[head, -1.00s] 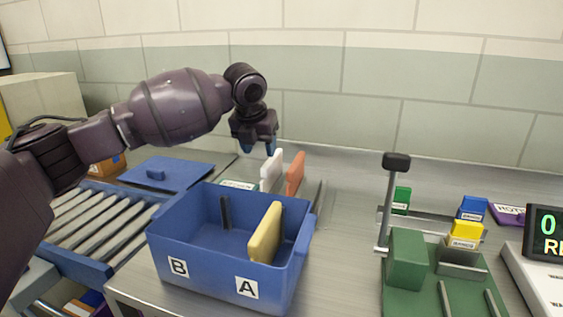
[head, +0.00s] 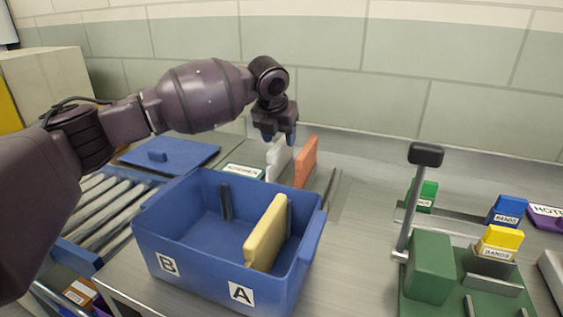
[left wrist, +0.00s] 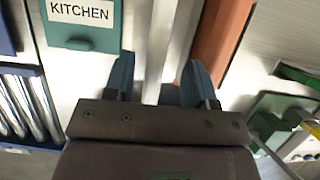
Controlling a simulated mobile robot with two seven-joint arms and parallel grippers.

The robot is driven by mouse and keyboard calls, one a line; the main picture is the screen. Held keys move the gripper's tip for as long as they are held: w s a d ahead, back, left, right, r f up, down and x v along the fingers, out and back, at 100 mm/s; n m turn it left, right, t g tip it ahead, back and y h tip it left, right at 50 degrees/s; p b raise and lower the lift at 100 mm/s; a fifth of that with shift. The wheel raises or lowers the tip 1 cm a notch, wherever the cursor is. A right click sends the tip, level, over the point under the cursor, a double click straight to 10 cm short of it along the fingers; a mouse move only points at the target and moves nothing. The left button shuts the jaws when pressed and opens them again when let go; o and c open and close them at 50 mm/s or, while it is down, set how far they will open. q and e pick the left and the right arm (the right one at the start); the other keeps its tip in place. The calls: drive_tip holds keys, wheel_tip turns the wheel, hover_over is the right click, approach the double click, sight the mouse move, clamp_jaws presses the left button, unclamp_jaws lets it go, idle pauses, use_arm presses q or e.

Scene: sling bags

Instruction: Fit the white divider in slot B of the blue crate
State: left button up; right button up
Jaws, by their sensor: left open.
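The white divider (head: 277,161) stands upright behind the blue crate (head: 205,257), beside an orange divider (head: 306,162). My left gripper (head: 279,137) is open just above the white divider. In the left wrist view, the white divider (left wrist: 160,50) shows between the two blue fingers of the left gripper (left wrist: 160,77), with no grip on it. In the crate, a yellow divider (head: 265,235) stands on the side of label A (head: 241,293). A dark slot piece (head: 226,202) shows on the far wall on the label B (head: 167,264) side, which holds no divider. My right gripper is not in view.
A blue lid (head: 170,156) and a roller conveyor (head: 100,215) lie left of the crate. A KITCHEN label (left wrist: 82,12) is beside the dividers. On the right stand a green fixture (head: 430,265), a post (head: 412,205) and several coloured blocks. The wall is behind.

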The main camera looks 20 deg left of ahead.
sight(279, 142)
use_arm(q)
drive_tip(key=x, duration=0.2)
drive_tip(key=b+x, duration=0.1)
drive_tip(key=x, duration=0.2)
drive_tip(key=shift+a, duration=0.25)
drive_tip(key=shift+r, duration=0.15)
drive_tip(key=shift+f, duration=0.25)
idle(0.4)
clamp_jaws()
